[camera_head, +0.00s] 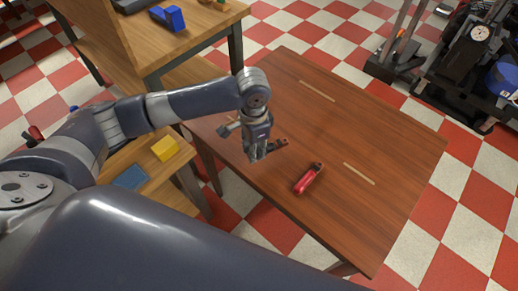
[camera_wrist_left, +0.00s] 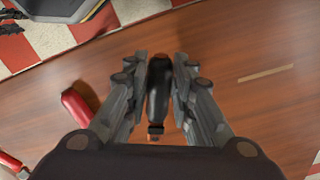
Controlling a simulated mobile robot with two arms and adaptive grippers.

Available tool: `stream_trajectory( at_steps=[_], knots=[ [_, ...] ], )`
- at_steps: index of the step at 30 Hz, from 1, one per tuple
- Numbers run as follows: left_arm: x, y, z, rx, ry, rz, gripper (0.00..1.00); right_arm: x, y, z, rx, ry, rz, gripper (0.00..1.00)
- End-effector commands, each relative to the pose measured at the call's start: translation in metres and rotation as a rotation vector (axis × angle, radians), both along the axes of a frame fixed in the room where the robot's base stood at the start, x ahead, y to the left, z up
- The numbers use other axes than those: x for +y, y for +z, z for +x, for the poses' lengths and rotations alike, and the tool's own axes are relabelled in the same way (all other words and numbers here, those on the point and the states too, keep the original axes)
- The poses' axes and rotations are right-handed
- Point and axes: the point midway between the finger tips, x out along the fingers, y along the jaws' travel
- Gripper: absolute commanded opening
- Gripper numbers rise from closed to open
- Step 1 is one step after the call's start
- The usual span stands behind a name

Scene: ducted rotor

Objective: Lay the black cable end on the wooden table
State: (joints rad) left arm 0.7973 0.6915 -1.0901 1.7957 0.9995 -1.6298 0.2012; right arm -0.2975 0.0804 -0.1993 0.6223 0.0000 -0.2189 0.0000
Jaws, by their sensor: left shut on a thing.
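My left gripper (camera_head: 258,154) is over the near left part of the wooden table (camera_head: 360,115), pointing down. It is shut on the black cable end (camera_head: 277,146), whose dark body sticks out to the right of the fingers. In the left wrist view the black cable end (camera_wrist_left: 157,92) lies lengthwise between the two fingers (camera_wrist_left: 158,95), with the table behind it. It is low over the table; I cannot tell whether it touches the top. My right gripper is not in view.
A red cable end (camera_head: 308,180) lies on the table right of the gripper; a red piece (camera_wrist_left: 80,105) also shows in the left wrist view. Pale strips (camera_head: 358,174) mark the tabletop. A side bench holds a yellow block (camera_head: 164,148) and blue plate (camera_head: 130,177). The table's right side is clear.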

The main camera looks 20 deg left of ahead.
Motion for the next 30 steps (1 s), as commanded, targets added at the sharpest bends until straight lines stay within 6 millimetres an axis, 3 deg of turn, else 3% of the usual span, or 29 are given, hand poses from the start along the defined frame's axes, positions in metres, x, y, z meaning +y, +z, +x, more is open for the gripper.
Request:
stream_trajectory(
  at_steps=[6,16,26,27,29,30],
  knots=[
    [-0.005,-0.002,0.021,-0.001,0.001,-0.001,0.0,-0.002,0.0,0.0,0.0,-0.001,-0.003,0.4],
    [-0.004,-0.036,0.021,0.001,0.0,0.002,0.0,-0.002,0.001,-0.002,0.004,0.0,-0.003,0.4],
    [-0.005,-0.039,0.021,0.0,0.0,0.0,0.0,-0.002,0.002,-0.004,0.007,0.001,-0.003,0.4],
    [-0.005,-0.04,0.021,-0.001,0.0,-0.001,0.27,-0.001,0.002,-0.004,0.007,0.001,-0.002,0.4],
    [-0.005,-0.04,0.021,-0.001,0.0,0.0,0.41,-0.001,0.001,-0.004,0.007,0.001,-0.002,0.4],
    [-0.005,-0.04,0.021,-0.001,0.0,0.0,0.43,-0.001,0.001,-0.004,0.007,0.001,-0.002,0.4]
  ],
)
